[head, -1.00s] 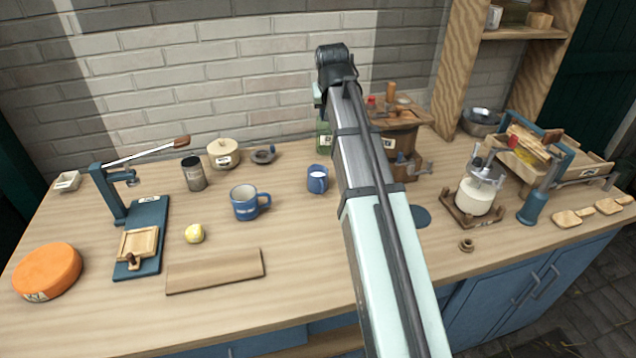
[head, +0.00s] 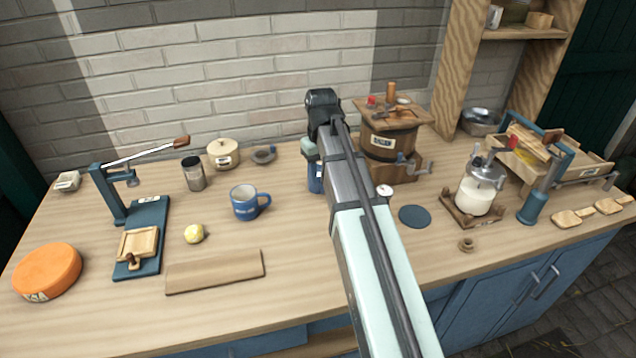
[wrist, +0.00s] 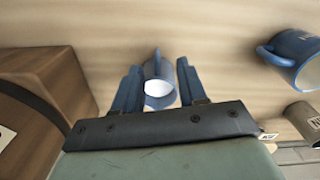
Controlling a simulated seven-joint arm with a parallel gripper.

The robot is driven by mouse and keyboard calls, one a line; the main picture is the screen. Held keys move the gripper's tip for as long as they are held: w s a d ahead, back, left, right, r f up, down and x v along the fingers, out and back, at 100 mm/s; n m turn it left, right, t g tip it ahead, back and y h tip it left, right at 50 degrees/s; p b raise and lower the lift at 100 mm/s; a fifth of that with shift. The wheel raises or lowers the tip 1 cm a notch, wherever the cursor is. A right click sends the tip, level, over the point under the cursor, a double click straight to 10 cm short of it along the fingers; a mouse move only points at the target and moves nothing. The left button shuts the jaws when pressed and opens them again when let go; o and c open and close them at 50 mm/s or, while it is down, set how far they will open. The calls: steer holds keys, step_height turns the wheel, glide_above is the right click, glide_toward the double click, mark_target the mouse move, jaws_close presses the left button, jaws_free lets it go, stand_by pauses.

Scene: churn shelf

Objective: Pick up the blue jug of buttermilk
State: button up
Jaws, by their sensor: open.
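The small blue jug (wrist: 157,70), with white liquid in it, stands on the counter in the wrist view, its handle pointing to the top of the picture. My gripper (wrist: 158,66) is open, with one blue finger on each side of the jug. Small gaps seem to show between fingers and jug; I cannot tell whether either touches. In the head view my arm hides most of the jug; a strip of blue (head: 314,182) shows at the arm's left edge.
A larger blue mug (head: 244,203) stands left of the jug. A wooden barrel churn (head: 391,140) with a crank stands close on the right. A dark blue disc (head: 415,216) lies right of my arm. The counter (head: 300,240) in front of the jug is clear.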

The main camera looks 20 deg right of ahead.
mark_target(322, 188)
steer(key=shift+d+f, duration=0.15)
steer(key=shift+f, duration=1.6)
steer(key=shift+d+f, duration=0.1)
steer(key=shift+f, duration=1.65)
steer(key=shift+c, duration=0.2)
jaws_close()
